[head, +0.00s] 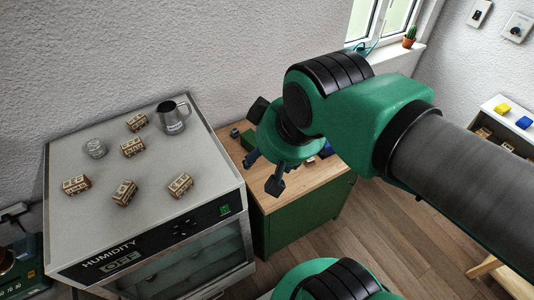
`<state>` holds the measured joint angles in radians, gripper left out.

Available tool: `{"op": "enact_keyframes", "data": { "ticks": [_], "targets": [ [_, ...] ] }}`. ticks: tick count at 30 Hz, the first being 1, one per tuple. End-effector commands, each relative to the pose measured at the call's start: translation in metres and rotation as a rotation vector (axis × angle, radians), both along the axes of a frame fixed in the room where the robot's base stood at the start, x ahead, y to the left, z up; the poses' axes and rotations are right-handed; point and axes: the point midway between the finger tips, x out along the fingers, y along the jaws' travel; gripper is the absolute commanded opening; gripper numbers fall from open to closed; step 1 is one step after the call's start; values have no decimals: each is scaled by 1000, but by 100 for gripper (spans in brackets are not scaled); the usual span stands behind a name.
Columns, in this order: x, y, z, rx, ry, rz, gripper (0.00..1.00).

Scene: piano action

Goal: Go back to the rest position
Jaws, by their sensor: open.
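My gripper (263,173) is in the head view, right of the humidity cabinet's top. Its dark fingers are spread apart and no object shows between them. It hangs in front of a green cabinet with a wooden top (310,181) and hides part of that top. From this view I cannot tell its height above the wood. My green and black arm reaches in from the right edge of the picture.
The humidity cabinet (160,240) stands at left, with several small wooden pieces (124,192), a glass jar (95,148) and a metal jug (172,117) on top. A cactus (409,37) is on the windowsill. Yellow (502,110) and blue (524,122) items sit on a shelf unit at right.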

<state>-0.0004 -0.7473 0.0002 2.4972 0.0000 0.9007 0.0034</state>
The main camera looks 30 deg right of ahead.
Motion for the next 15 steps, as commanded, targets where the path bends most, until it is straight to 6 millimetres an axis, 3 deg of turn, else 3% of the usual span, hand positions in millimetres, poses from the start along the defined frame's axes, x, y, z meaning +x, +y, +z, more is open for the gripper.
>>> {"op": "enact_keyframes", "data": {
  "ticks": [15],
  "targets": [
    [-1, 0, -7, -1, -1, 3, 55]
  ]
}}
